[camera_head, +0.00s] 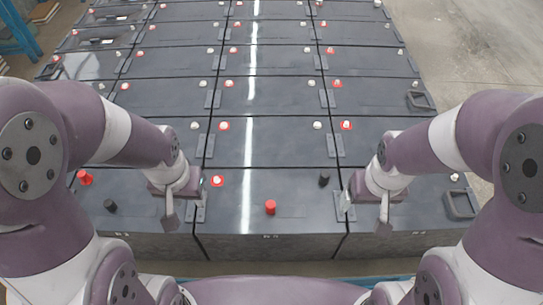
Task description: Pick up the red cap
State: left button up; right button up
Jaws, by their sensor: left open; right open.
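A red cap (270,207) stands upright on the front middle battery (292,231), near its front edge. Another red cap (85,177) is at the far left, on the front left battery. My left gripper (185,212) is open and empty, left of the middle red cap and apart from it. My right gripper (363,212) is open and empty, right of that cap and apart from it. Neither gripper touches a red cap.
A black cap (323,180) stands on the front middle battery and another black cap (110,205) on the left one. Rows of dark batteries with red-ringed and white terminals run back. A dark handle (461,204) is at right. Bare floor (455,50) lies at upper right.

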aim_at(270, 205)
jog(key=l+u, duration=0.2)
jog(key=l, duration=0.15)
jog(key=k+l+u, duration=0.15)
jog(key=l, duration=0.2)
jog(key=k+l+u, duration=0.2)
jog(key=l, duration=0.15)
jog(key=l+u, duration=0.2)
jog(key=l, duration=0.15)
